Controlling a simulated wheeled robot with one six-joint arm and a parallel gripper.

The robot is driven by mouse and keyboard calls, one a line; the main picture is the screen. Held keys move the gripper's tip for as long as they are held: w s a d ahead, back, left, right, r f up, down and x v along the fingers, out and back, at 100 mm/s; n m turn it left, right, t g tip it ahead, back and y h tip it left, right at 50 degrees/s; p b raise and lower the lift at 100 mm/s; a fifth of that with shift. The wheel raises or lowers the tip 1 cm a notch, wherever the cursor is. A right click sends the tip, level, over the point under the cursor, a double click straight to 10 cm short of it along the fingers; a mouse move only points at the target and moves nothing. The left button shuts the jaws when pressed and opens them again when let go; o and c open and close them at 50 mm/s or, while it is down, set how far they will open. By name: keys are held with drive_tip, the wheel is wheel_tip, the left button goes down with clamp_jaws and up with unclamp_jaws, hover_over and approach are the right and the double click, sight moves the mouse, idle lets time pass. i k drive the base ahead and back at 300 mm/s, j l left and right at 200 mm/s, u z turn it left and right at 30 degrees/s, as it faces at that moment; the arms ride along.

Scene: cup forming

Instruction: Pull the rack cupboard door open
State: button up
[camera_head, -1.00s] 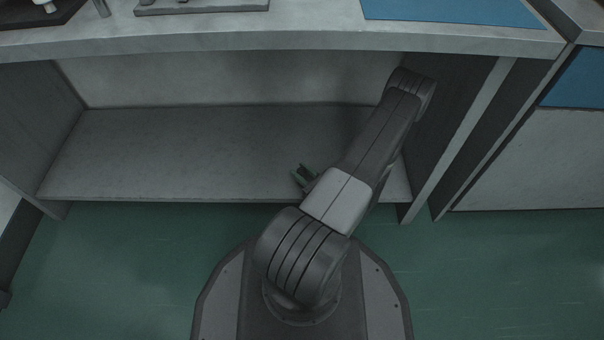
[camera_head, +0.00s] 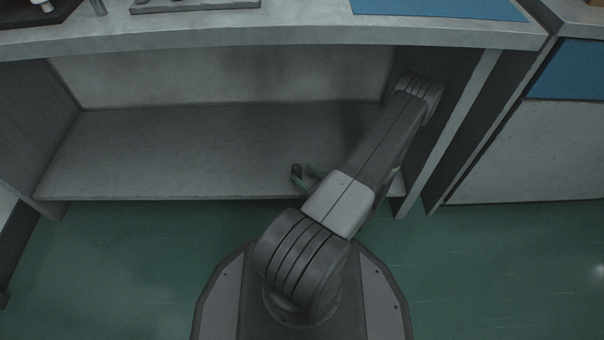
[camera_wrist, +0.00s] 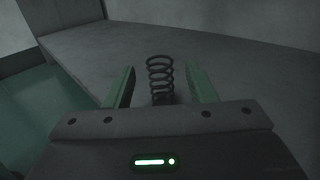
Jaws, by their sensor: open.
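No door that I can surely name as the rack cupboard door shows. A pale grey cabinet front (camera_head: 535,155) stands at the right in the head view, below a blue panel (camera_head: 578,72); I see no handle on it. My gripper (camera_head: 306,177) is low in front of the open shelf bay, partly hidden by my arm. Its two green fingers are apart in the wrist view (camera_wrist: 160,88). A dark coil spring (camera_wrist: 159,76) shows between them; I cannot tell whether it is part of the gripper. The fingers hold no door.
A grey worktop (camera_head: 300,32) runs across the top. Under it is an open bay with a lower shelf (camera_head: 170,150) and a right side panel (camera_head: 455,130). A blue mat (camera_head: 440,9) lies on the worktop. The green floor (camera_head: 130,260) is clear in front.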

sight(542, 148)
drive_tip(key=k+l, duration=0.1)
drive_tip(key=z, duration=2.05)
